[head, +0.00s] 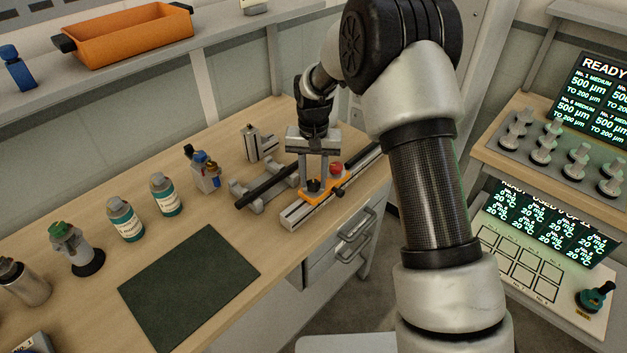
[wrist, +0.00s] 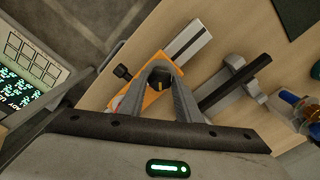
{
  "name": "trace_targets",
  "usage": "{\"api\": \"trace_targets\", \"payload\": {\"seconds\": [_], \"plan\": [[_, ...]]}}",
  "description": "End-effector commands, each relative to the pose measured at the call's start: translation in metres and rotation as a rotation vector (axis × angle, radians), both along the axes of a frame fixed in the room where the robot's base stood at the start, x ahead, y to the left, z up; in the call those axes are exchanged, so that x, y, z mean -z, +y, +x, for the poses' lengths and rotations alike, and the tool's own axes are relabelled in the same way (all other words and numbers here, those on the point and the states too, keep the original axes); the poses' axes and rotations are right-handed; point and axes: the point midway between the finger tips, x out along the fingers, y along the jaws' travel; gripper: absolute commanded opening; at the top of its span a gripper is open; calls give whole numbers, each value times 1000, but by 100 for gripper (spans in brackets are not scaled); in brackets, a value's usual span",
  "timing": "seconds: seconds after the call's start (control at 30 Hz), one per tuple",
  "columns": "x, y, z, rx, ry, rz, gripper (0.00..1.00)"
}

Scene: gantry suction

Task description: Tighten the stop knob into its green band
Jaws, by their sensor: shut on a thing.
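My gripper (head: 313,184) points down over the orange carriage (head: 318,197) on the pale rail. It is shut on a small dark knob (wrist: 160,84) on top of this carriage, with a yellowish mark on it. I take this for the stop knob; the fingers hide part of it. In the wrist view, the gripper (wrist: 162,76) has a finger on each side of the knob. A black side knob (wrist: 122,72) sticks out of the carriage. No green band can be made out.
A red round thing (head: 336,169) is close behind the fingers. A dark bar (head: 270,187) on grey supports lies left of the rail (head: 296,215). Bottles (head: 165,194) stand further left. A dark green mat (head: 190,287) lies bare at the front.

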Motion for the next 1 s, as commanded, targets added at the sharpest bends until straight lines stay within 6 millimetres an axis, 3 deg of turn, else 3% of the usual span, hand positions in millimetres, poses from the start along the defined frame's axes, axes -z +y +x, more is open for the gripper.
{"api": "trace_targets", "payload": {"seconds": [0.17,0.2,0.3,0.67,0.83,1.0], "plan": [[-1,0,1,-1,-1,1,8],[-1,0,1,-1,-2,1,34],[-1,0,1,-2,-1,1,49],[-5,0,1,-3,-2,1,49],[-29,0,1,-3,-5,1,49],[-70,0,2,-3,-6,2,49]]}}
